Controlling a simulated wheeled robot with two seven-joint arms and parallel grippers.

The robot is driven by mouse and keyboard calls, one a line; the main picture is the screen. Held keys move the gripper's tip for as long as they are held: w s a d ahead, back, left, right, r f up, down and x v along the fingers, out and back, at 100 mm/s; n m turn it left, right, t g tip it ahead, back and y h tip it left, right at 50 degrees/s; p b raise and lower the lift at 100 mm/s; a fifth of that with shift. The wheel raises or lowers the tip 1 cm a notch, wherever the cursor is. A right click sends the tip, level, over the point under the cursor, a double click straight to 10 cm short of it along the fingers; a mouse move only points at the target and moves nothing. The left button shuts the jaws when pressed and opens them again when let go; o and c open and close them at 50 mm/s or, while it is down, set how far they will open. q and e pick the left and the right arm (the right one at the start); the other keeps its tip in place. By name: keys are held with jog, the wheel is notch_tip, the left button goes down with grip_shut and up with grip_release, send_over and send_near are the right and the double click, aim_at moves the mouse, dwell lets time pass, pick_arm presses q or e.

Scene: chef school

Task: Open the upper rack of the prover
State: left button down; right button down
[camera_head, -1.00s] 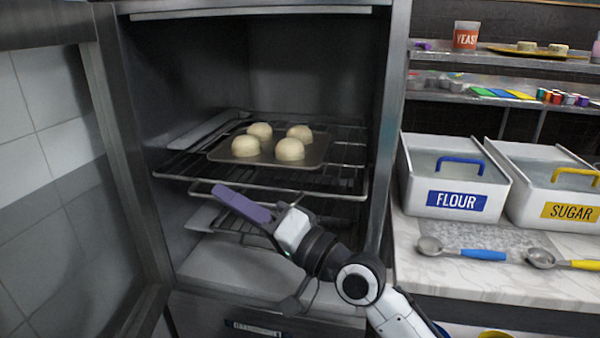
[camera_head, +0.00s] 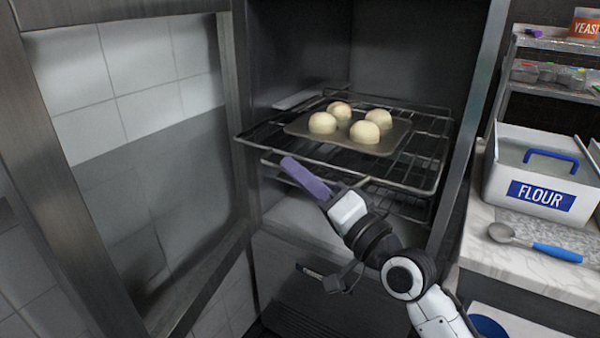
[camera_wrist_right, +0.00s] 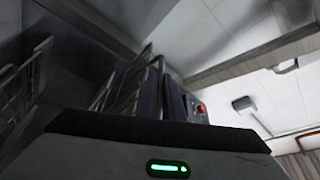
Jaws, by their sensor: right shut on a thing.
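The prover (camera_head: 384,30) is a steel cabinet whose glass door (camera_head: 175,150) stands open at the left. Its upper rack (camera_head: 428,165) is a wire shelf that sticks out a little past the front frame. My right gripper (camera_head: 303,176), with purple fingers, is at the rack fronts, just below the upper rack's front edge. It is shut on a rack bar. Whether that bar belongs to the upper rack or the one just below is unclear. In the right wrist view the fingers (camera_wrist_right: 160,98) are beside wire bars. My left gripper is not in view.
A baking tray (camera_head: 300,128) with several dough balls (camera_head: 364,132) rests on the upper rack. A counter (camera_head: 535,275) at the right holds a flour bin (camera_head: 540,195) and a blue-handled scoop (camera_head: 557,252). The open door bounds the left side.

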jog(key=c, duration=1.9)
grip_release()
jog(key=shift+s+d+f, duration=0.1)
jog(key=shift+d, duration=0.1)
jog(key=b+v, duration=0.1)
jog(key=v, duration=0.9)
jog(key=shift+b, duration=0.3)
